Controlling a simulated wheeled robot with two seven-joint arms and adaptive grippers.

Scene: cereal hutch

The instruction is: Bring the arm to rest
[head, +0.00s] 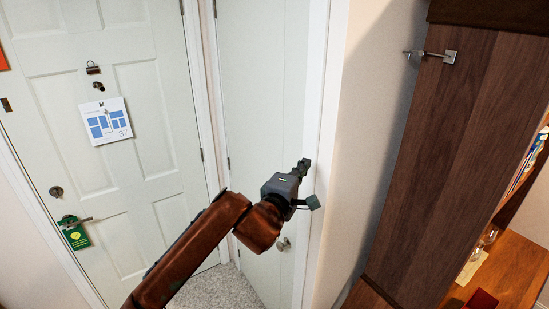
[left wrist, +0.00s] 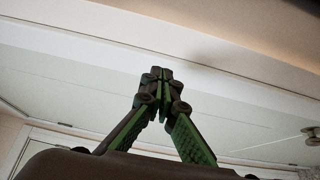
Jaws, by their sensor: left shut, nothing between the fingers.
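My left arm reaches in from the bottom of the head view, its brown links bent upward to the right. My left gripper (head: 304,166) is at its end, in front of the narrow white door and its frame. In the left wrist view the gripper's green-padded fingers (left wrist: 161,74) meet at their tips, with nothing between them. My right gripper is in neither view.
A white panelled door (head: 150,190) with a floor-plan sign (head: 105,121) and green hanger (head: 76,234) stands at left. A narrow white door (head: 262,90) is behind the arm. A dark wooden hutch side (head: 440,150) with a metal hook (head: 436,55) rises at right.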

